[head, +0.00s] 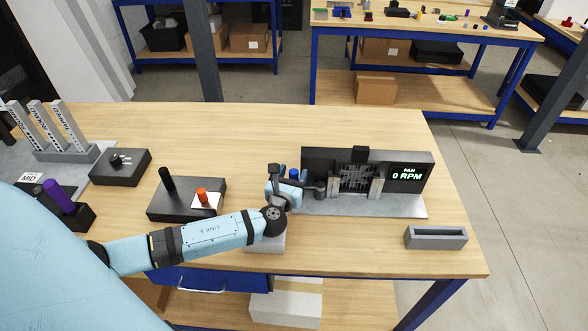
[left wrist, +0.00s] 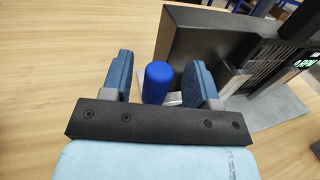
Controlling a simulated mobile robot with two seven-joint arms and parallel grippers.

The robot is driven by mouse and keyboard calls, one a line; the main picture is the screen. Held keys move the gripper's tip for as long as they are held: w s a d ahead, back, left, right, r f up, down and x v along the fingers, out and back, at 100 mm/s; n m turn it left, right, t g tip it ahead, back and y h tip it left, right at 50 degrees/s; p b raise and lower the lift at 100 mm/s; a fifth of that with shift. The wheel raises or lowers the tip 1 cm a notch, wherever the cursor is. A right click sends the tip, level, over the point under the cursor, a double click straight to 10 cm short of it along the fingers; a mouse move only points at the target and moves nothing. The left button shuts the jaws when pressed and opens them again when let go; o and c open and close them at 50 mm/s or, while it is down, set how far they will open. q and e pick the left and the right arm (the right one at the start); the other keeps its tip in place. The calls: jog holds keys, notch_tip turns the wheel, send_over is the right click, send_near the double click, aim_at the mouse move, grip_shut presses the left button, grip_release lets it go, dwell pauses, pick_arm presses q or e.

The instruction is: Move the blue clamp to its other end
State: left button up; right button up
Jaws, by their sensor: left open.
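The blue clamp shows as a small blue upright cylinder (left wrist: 157,84) in the left wrist view, beside the left end of the dark fan rig. Its top also shows in the head view (head: 294,173), partly hidden by my gripper. My left gripper (left wrist: 158,75) is open, with one finger on each side of the blue cylinder. Gaps show between the cylinder and both fingers. In the head view my left gripper (head: 287,184) is at the rig's left end. The cylinder's lower part is hidden. My right gripper is not in view.
The fan rig (head: 318,160) has a display reading "FAN 0 RPM" (head: 408,174). A grey open tray (head: 436,238) lies to its right. A black box with an orange button (head: 202,193) stands left of my gripper. The table behind the rig is clear.

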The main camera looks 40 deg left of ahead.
pick_arm(q)
jog(key=shift+w+a, duration=0.2)
jog(key=shift+w, duration=0.45)
grip_shut()
